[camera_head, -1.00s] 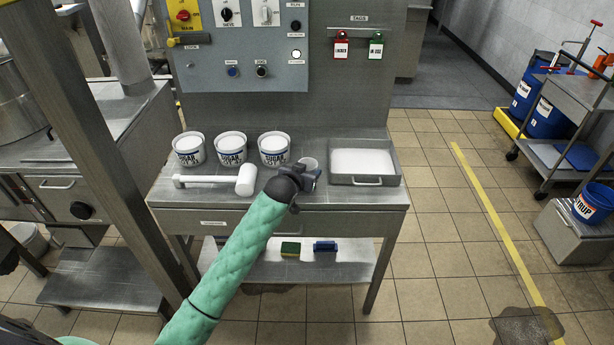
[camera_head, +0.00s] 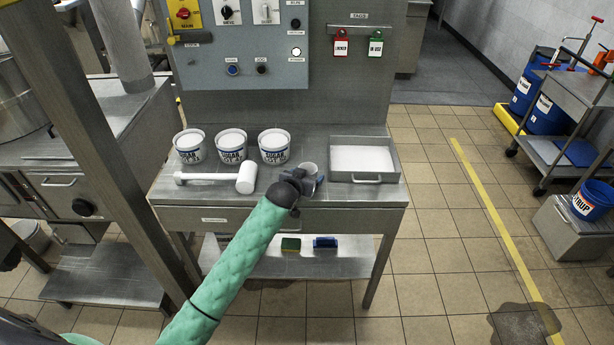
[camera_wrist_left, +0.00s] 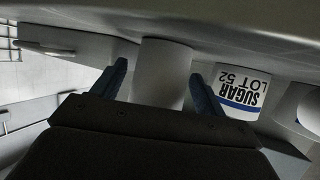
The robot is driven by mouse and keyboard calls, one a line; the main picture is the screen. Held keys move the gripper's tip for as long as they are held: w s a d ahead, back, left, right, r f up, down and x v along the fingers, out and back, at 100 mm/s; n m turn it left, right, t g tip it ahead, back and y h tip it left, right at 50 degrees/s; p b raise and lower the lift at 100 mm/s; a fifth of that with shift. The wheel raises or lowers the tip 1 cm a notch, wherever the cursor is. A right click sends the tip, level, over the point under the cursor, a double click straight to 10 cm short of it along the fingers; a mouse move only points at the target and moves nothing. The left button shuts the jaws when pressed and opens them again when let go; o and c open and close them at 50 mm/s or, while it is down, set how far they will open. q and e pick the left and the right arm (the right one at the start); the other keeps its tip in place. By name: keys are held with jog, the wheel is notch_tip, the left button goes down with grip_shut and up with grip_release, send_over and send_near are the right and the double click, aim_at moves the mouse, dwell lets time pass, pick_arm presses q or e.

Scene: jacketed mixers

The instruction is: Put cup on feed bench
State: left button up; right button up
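The small light grey cup (camera_head: 309,167) is upright at the feed bench (camera_head: 290,193), near its front, just left of the tray. My left gripper (camera_head: 308,183) is at the cup, on its near side, and partly covers it. In the left wrist view, which is upside down, the cup (camera_wrist_left: 162,72) is between the two blue fingertips (camera_wrist_left: 160,80). The fingers are spread, with narrow gaps seeming to show beside the cup. The cup's base appears to be at the bench top; exact contact is hard to see. My right gripper is out of view.
Three sugar tubs (camera_head: 231,146) stand along the back left of the bench. A white mallet (camera_head: 245,179) lies in front of them. A metal tray (camera_head: 391,168) with white contents is to the right. A control panel (camera_head: 238,50) rises behind. A sponge (camera_head: 291,244) is on the lower shelf.

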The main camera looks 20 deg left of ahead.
pick_arm(q)
jog(key=shift+r, duration=0.1)
jog(key=shift+s, duration=0.25)
jog(key=shift+b+v, duration=0.6)
jog(key=shift+v, duration=0.6)
jog(key=b+v, duration=0.2)
jog(key=v, duration=0.7)
jog(key=shift+r, duration=0.15)
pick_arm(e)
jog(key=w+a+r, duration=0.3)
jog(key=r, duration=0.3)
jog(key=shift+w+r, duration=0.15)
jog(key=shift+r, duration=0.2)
